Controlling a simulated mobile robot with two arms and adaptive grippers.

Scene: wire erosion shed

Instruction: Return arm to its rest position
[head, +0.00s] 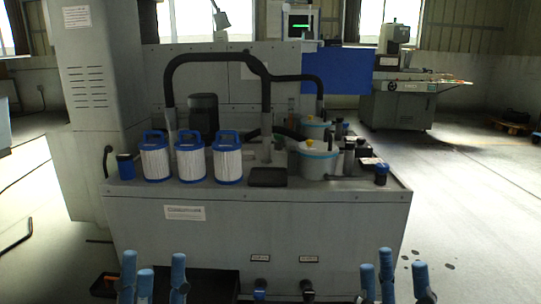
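My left gripper (153,280) is at the bottom left of the head view, its blue fingers pointing up and spread apart. My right gripper (399,282) is at the bottom right in a similar pose, its blue fingers also apart. Both look open, with nothing visible between the fingers. Both show in front of the grey machine tank (300,225); I cannot tell how far from it they are. My arms behind the fingers are below the picture's edge.
Three white filter cartridges with blue handles (189,160) stand on the tank top, beside black hoses (215,58) and a pale bucket (317,160). A dark tray (200,282) lies low before the tank. Open floor (470,215) is at right.

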